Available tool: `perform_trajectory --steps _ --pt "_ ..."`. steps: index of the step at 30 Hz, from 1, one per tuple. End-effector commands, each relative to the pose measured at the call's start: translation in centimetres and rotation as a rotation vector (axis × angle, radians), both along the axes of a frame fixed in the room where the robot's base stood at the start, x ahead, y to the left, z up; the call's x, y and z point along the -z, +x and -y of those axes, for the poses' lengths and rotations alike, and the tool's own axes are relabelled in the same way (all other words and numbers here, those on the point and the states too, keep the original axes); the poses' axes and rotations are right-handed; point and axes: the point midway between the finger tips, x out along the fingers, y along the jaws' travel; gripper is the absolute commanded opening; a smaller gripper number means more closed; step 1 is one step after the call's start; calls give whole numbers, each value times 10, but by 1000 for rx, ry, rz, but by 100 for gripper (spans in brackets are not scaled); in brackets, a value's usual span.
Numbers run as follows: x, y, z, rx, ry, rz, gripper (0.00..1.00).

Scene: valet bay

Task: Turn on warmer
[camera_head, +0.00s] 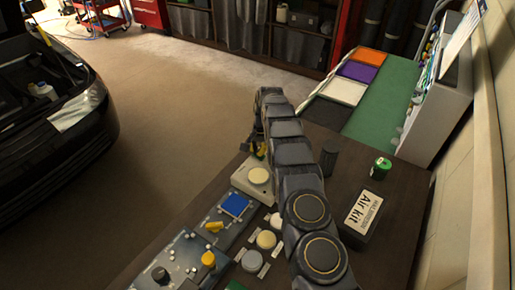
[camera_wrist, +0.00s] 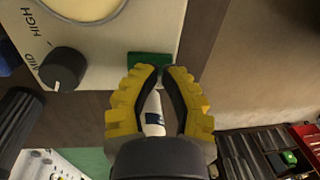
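The warmer is a pale box with a round cream top (camera_head: 259,175), near the table's far edge in the head view. In the wrist view its panel (camera_wrist: 107,62) fills the upper left, with a black knob (camera_wrist: 63,69) beside the words HIGH and MID. A green switch (camera_wrist: 149,58) sits at the panel's lower right corner. My gripper (camera_wrist: 161,70) has yellow fingers whose tips nearly meet, right beside the green switch; contact cannot be told. A white piece with a dark blue mark shows between the fingers, seemingly behind them. In the head view my arm partly hides the gripper.
A blue pad (camera_head: 235,205), yellow pieces and round pale jars (camera_head: 266,240) stand nearer on the table. A black car (camera_head: 60,105) stands left.

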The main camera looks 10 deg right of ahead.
Motion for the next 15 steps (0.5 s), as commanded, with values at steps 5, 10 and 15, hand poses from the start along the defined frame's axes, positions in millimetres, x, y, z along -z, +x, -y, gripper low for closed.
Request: perform_trajectory --steps 5,10,15 --pt "4 0 -1 -1 1 -1 0" --pt "4 -1 -1 -1 1 -2 0" --pt "1 -4 4 0 0 0 0"
